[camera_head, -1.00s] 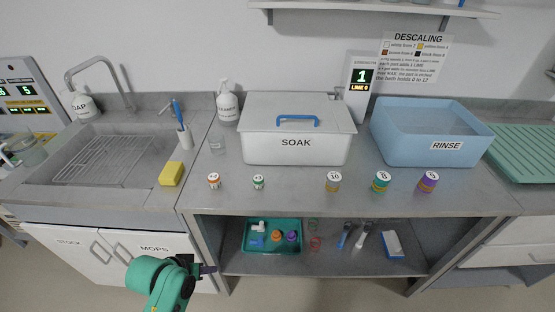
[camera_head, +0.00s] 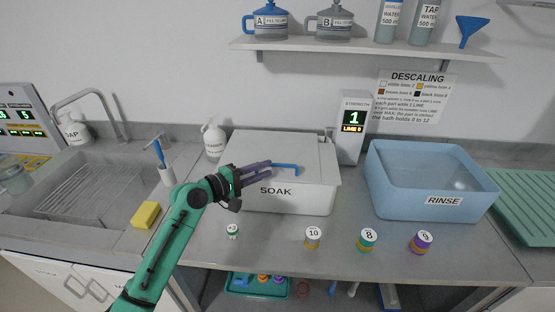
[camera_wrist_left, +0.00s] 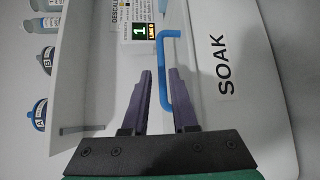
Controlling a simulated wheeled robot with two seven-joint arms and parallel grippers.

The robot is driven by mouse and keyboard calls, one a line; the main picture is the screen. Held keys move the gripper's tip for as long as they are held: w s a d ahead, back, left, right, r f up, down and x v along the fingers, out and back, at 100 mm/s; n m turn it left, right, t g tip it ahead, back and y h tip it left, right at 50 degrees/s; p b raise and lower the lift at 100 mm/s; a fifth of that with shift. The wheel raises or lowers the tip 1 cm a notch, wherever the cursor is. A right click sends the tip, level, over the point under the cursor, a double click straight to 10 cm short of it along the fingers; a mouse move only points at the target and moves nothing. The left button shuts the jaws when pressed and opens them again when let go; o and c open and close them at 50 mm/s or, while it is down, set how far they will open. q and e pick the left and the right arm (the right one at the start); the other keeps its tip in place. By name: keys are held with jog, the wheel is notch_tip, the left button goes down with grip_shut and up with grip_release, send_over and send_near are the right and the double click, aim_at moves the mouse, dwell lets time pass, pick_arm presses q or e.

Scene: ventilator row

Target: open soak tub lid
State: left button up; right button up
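The white soak tub (camera_head: 312,199) stands on the counter with its flat lid (camera_head: 262,146) down on it. The lid's blue handle (camera_head: 288,168) is partly hidden by my left gripper in the head view. My left gripper (camera_head: 268,166) reaches over the tub's front left to the handle. In the left wrist view its two dark fingers (camera_wrist_left: 160,80) are apart, and the blue handle (camera_wrist_left: 164,75) shows at the gap between their tips. I cannot tell whether they touch it. My right gripper is not in view.
A blue rinse tub (camera_head: 428,190) and a strength display (camera_head: 352,120) stand right of the soak tub. A spray-type bottle (camera_head: 214,141) is at its left. A shelf (camera_head: 370,48) hangs above.

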aim_at(276, 166)
pick_arm(q)
jog(key=x, duration=0.6)
jog(key=shift+s+a, duration=0.15)
jog(key=shift+s, duration=0.05)
jog(key=c, duration=0.3)
grip_shut()
jog(key=shift+f, duration=0.1)
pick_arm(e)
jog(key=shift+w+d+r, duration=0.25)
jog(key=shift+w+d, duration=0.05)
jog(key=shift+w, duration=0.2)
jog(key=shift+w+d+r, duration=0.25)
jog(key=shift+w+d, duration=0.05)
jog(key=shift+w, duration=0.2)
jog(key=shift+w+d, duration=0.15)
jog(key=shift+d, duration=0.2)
